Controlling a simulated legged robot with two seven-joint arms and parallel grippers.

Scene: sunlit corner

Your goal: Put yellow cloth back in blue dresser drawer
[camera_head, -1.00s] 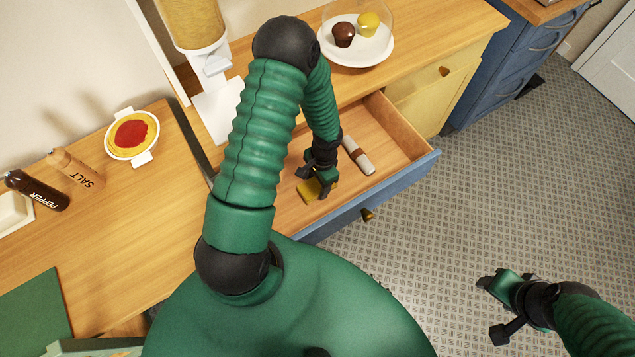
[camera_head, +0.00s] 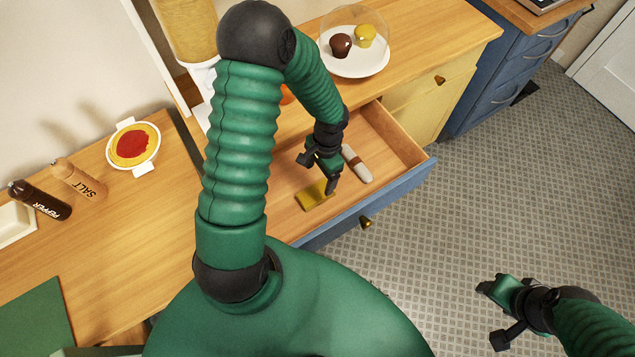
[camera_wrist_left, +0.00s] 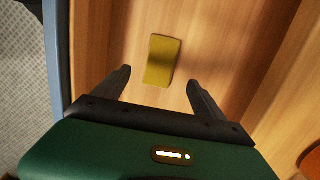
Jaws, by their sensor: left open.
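The yellow cloth (camera_head: 315,195) is a small folded block lying on the floor of the open blue dresser drawer (camera_head: 345,208). It also shows in the left wrist view (camera_wrist_left: 162,60), apart from both fingers. My left gripper (camera_head: 321,174) is open and empty, above the drawer beside the cloth. In the left wrist view my left gripper (camera_wrist_left: 158,90) has its fingers spread wide, with the cloth in front of the gap between them. My right gripper (camera_head: 495,312) is over the tiled floor at the lower right, with its fingers apart and nothing between them.
A rolled white cloth with a brown band (camera_head: 357,164) lies in the drawer. On the counter are a domed plate (camera_head: 355,62) with two muffins, a dish with red sauce (camera_head: 133,146), a salt mill (camera_head: 80,180) and a pepper mill (camera_head: 42,201). Floor at right is clear.

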